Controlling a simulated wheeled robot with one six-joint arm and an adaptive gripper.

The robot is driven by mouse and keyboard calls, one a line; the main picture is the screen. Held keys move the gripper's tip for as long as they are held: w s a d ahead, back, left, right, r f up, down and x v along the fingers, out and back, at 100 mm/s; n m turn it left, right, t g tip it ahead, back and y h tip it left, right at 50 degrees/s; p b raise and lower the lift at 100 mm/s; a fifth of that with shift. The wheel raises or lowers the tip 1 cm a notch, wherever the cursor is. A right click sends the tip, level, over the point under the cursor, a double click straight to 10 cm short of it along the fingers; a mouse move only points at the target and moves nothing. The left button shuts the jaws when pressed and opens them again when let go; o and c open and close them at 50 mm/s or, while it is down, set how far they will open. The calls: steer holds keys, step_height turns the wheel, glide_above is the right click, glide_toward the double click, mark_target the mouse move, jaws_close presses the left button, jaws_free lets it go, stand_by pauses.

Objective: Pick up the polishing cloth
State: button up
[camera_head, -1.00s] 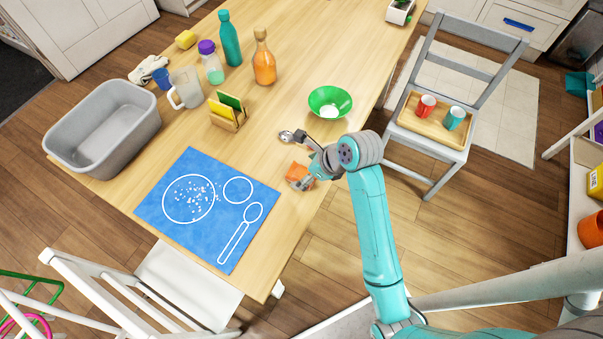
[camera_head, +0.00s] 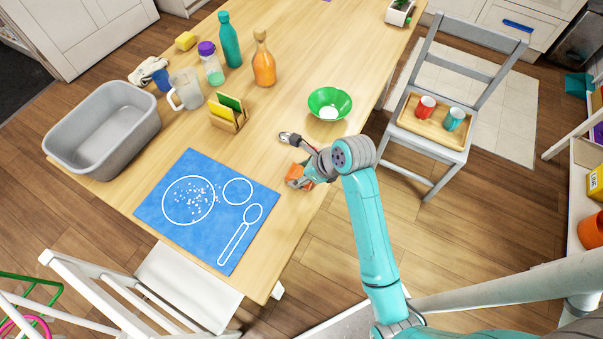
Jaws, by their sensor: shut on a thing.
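A small orange folded piece, which looks like the polishing cloth (camera_head: 296,170), lies at the near right edge of the wooden table, right of the blue placemat. My gripper (camera_head: 299,181) is shut on it at the table top, seen from above and behind. The fingers and wrist hide part of the cloth, and I cannot tell whether it is clear of the table.
A metal utensil (camera_head: 286,137) lies just beyond my gripper, and a green bowl (camera_head: 329,112) stands farther back. The blue placemat (camera_head: 225,250) with white outlines and crumbs is to the left. A grey tub (camera_head: 80,165) stands at far left. A chair (camera_head: 430,146) is at right.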

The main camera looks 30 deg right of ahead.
step_height(320, 180, up, 10)
stand_by(0.5)
steer(key=shift+o, duration=1.3)
steer(key=shift+c, duration=0.9)
steer(key=shift+d, duration=0.1)
